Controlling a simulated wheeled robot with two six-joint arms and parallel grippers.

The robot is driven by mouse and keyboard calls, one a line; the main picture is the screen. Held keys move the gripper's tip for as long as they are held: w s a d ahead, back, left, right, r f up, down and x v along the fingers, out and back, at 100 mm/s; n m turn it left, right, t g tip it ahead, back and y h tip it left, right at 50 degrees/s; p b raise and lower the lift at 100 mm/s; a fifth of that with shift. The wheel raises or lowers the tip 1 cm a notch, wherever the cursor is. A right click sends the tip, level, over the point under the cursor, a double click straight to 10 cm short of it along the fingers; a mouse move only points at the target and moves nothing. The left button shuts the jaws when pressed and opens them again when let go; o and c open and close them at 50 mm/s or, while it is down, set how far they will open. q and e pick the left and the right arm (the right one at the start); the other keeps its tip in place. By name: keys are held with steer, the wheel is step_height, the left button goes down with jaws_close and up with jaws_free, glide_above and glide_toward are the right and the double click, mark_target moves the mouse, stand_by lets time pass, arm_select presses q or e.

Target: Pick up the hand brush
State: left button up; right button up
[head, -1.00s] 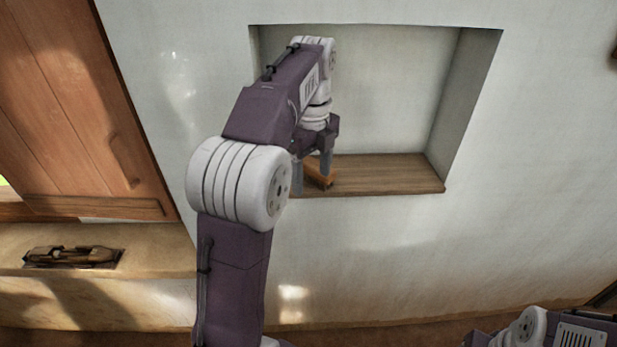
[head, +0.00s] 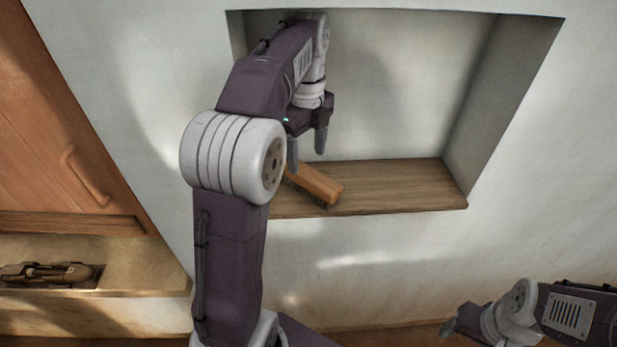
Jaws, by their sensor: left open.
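The hand brush (head: 318,187) has an orange-brown wooden back with dark bristles below. It lies on the wooden shelf (head: 400,188) of the wall niche, slanting toward the shelf's front edge. Its left end is hidden behind my left arm. My left gripper (head: 307,156) is open and points down, with its fingertips just above and behind the brush in the picture. Nothing shows between the fingers.
The niche's right wall (head: 500,110) and back wall bound the shelf. The shelf is bare to the right of the brush. At left are a wooden shutter (head: 60,130) and a ledge with a dark tray (head: 97,275) holding a wooden tool (head: 55,272).

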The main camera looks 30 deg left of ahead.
mark_target(309, 174)
arm_select(q)
steer(key=f, duration=0.3)
steer(key=shift+s+d+b, duration=0.15)
steer(key=shift+s+b, duration=0.05)
steer(key=shift+b, duration=0.2)
steer(key=shift+w+f, duration=0.25)
steer(key=shift+f, duration=0.05)
step_height(309, 174, down, 4)
steer(key=shift+s+d+f+b, duration=0.1)
steer(key=shift+s+d+b, duration=0.05)
steer(key=shift+b, duration=0.65)
steer(key=shift+f, duration=0.3)
jaws_close()
steer(key=shift+r, duration=0.15)
